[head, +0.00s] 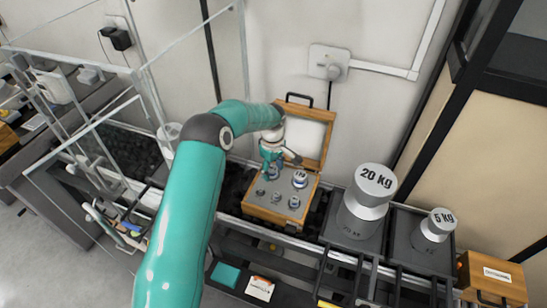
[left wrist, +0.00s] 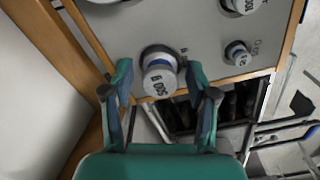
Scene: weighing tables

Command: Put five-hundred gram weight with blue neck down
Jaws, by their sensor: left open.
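The five-hundred gram weight (left wrist: 159,78), silver with a blue neck and "500 g" on its top, stands in the grey panel of the wooden case (left wrist: 96,38). In the left wrist view it appears between the open fingers of my left gripper (left wrist: 159,84), with a gap on each side. In the head view my left gripper (head: 272,161) is over the back left of the open wooden case (head: 270,215). The weight is partly hidden there by the gripper. My right gripper is not in view.
Several other weights, one of them larger (head: 300,179), stand in the case. The raised lid (head: 303,135) is close behind the gripper. A 20 kg weight (head: 367,200) and a 5 kg weight (head: 435,231) stand to the right. Glass panels are at left.

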